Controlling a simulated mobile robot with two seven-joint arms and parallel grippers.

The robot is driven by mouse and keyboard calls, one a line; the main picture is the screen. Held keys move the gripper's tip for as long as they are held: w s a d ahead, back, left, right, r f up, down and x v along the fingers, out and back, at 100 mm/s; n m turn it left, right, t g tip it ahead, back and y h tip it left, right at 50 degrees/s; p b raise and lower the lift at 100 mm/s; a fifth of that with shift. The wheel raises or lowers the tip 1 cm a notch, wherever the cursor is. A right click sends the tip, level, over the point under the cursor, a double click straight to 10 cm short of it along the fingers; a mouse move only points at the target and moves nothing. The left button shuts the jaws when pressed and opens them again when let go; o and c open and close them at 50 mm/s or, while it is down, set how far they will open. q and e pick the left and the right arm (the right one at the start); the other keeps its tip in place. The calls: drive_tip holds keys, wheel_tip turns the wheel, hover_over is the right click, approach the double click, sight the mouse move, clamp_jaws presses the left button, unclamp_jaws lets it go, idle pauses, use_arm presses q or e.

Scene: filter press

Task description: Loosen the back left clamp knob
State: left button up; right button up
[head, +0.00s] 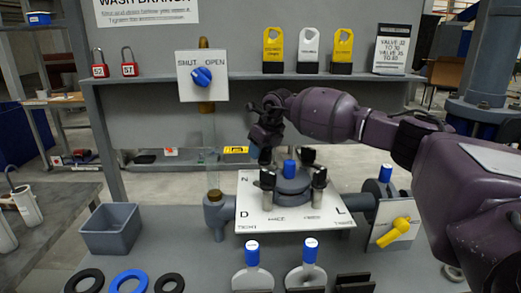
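The round grey filter press (290,185) stands on a white lettered plate, with a blue cap (289,167) at its centre. Black clamp knobs stand around it: front left (268,178), front right (319,176) and back right (308,156). My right gripper (264,152) points down at the back left of the press, where the back left clamp knob is hidden behind or between its fingers. I cannot tell whether the fingers touch or grip the knob. My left gripper is not in view.
My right arm reaches in over the press's right side. A valve with a blue handle (202,77) and glass pipe stand at left. A yellow-handled valve (394,232) is at right. A grey bin (111,229), rings and two blue-capped handles (252,252) occupy the front.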

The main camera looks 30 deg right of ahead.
clamp_jaws()
